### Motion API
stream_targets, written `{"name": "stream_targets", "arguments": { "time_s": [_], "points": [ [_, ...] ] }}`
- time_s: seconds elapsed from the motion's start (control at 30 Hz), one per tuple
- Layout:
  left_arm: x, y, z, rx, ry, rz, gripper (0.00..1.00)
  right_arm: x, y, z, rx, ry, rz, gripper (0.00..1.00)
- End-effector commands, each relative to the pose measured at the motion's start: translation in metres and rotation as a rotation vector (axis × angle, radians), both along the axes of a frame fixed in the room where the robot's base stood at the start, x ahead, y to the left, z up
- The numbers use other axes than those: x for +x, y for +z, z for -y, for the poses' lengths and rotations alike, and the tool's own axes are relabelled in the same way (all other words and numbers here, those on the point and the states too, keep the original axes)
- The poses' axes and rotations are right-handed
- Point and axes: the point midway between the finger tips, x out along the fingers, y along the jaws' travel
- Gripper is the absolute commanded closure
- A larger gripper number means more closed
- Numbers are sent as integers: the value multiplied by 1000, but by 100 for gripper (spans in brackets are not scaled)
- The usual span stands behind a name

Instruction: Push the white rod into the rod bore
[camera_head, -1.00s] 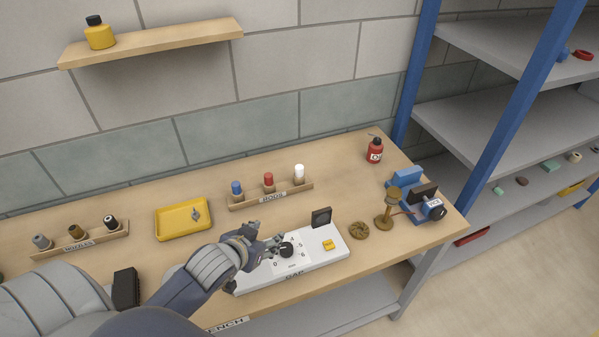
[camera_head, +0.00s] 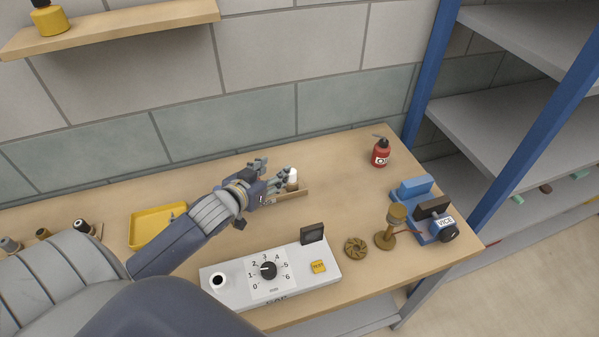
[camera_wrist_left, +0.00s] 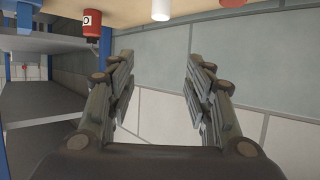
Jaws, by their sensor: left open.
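The white rod (camera_head: 293,175) stands upright in the wooden rack (camera_head: 294,193) at the back of the bench, partly hidden behind my left gripper. My left gripper (camera_head: 272,169) is open and empty, just left of the rod in the head view. In the left wrist view the white rod (camera_wrist_left: 161,9) shows at the top edge, beyond the open fingers (camera_wrist_left: 159,62) and apart from them. A dark round hole with a white rim (camera_head: 217,281) is at the left end of the white panel (camera_head: 236,300); I cannot tell whether it is the rod bore. My right gripper is out of view.
A blue vice (camera_head: 437,226), a brass stand (camera_head: 386,238) and a brown wheel (camera_head: 355,250) are on the right. A yellow tray (camera_head: 140,232) lies left. My left arm hides much of the rack.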

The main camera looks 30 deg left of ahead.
Motion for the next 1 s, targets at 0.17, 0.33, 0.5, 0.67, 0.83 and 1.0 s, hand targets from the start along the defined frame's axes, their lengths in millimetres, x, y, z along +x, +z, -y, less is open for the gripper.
{"name": "stream_targets", "arguments": {
  "time_s": [0.17,0.33,0.5,0.67,0.83,1.0],
  "points": [
    [-1,-28,0,0,0,-1,52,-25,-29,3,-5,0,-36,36],
    [-1,-47,0,0,0,-1,52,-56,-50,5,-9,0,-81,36],
    [-1,-65,0,0,0,-1,52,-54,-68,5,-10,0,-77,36],
    [7,-68,-1,-1,1,0,52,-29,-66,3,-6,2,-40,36],
    [29,-75,-2,-1,0,0,52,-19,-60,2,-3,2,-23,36],
    [45,-83,-3,-1,0,0,52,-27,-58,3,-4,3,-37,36]
  ]
}}
